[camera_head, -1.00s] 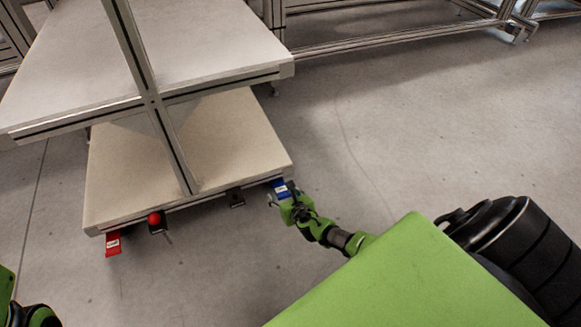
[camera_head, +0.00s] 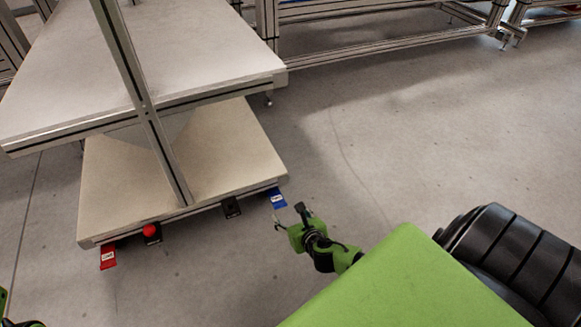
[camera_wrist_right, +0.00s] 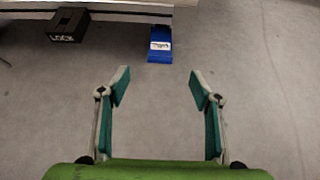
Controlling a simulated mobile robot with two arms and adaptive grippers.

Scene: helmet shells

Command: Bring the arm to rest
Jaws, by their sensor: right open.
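My right gripper (camera_head: 290,217) is in front of the lower shelf's near right corner in the head view, close to a blue tag (camera_head: 279,200) on the shelf edge. In the right wrist view the gripper (camera_wrist_right: 160,88) has its two fingers spread wide with only floor between them. The blue tag (camera_wrist_right: 160,44) lies beyond the fingertips, apart from them. At the left edge of the head view only a small green and black part of my left side shows; its gripper is not visible.
A two-level cart has an upper board (camera_head: 200,60) and a lower board (camera_head: 235,150). Along its lower edge are a red tag (camera_head: 108,257), a red knob (camera_head: 149,231) and a black block (camera_head: 232,207), which reads LOCK in the wrist view (camera_wrist_right: 68,25). Floor to the right is clear.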

